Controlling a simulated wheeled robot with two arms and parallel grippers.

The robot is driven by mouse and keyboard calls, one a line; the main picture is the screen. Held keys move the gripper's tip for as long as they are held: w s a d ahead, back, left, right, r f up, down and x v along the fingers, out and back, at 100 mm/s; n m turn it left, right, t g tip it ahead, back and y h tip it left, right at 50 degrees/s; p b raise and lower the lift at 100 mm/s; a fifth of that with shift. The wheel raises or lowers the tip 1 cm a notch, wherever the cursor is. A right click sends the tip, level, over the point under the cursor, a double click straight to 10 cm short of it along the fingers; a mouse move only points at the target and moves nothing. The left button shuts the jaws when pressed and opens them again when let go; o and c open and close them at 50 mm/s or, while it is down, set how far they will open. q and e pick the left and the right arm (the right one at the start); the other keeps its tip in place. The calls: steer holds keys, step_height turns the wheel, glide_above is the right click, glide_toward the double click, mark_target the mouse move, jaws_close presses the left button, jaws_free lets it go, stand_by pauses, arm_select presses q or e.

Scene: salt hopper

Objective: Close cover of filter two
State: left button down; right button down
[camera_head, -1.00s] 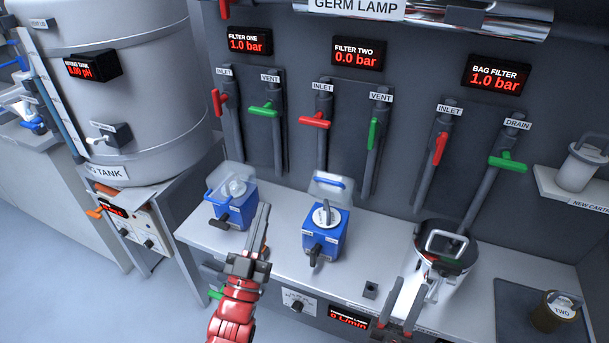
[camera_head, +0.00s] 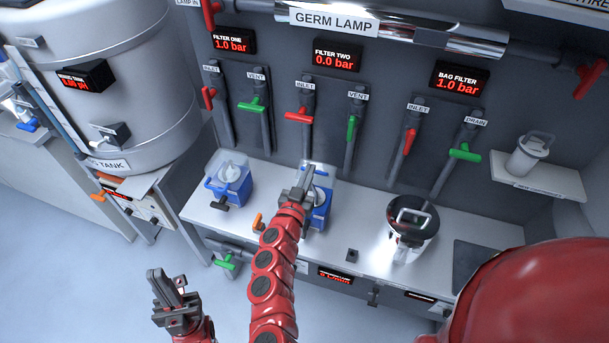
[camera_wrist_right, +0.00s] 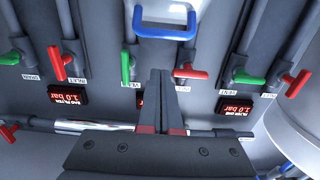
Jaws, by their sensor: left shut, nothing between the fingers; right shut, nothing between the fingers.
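Filter two is a blue housing (camera_head: 319,216) on the bench, partly hidden behind my right gripper and arm in the head view. Its clear cover (camera_head: 325,170) stands raised at the back of the housing. My right gripper (camera_head: 304,177) is shut and empty, in front of the cover in the head view. In the upside-down right wrist view, the cover's blue handle (camera_wrist_right: 165,33) lies beyond the shut fingertips (camera_wrist_right: 161,72), with a gap in the picture. Contact with the cover cannot be told. My left gripper (camera_head: 166,280) is shut and empty, low at the left, away from the filters.
Filter one (camera_head: 229,180) stands left of filter two, with an orange-handled valve (camera_head: 258,222) between them at the bench front. A metal bag filter (camera_head: 411,218) stands to the right. Valve pipes with red and green handles line the wall behind. Bench between filter two and bag filter is mostly clear.

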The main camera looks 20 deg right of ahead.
mark_target(317, 173)
steer(key=p+x, duration=0.1)
steer(key=x, duration=0.4)
steer(key=shift+w+d+r+p, duration=0.25)
steer(key=shift+p, duration=0.1)
steer(key=shift+a+f+p, duration=0.1)
steer(key=shift+f+p, duration=0.2)
steer(key=shift+f, duration=0.05)
steer(key=s+f, duration=0.1)
steer(key=s+a+f+p, duration=0.1)
steer(key=shift+f, duration=0.4)
steer(key=shift+w, duration=0.1)
steer(key=shift+f, duration=0.1)
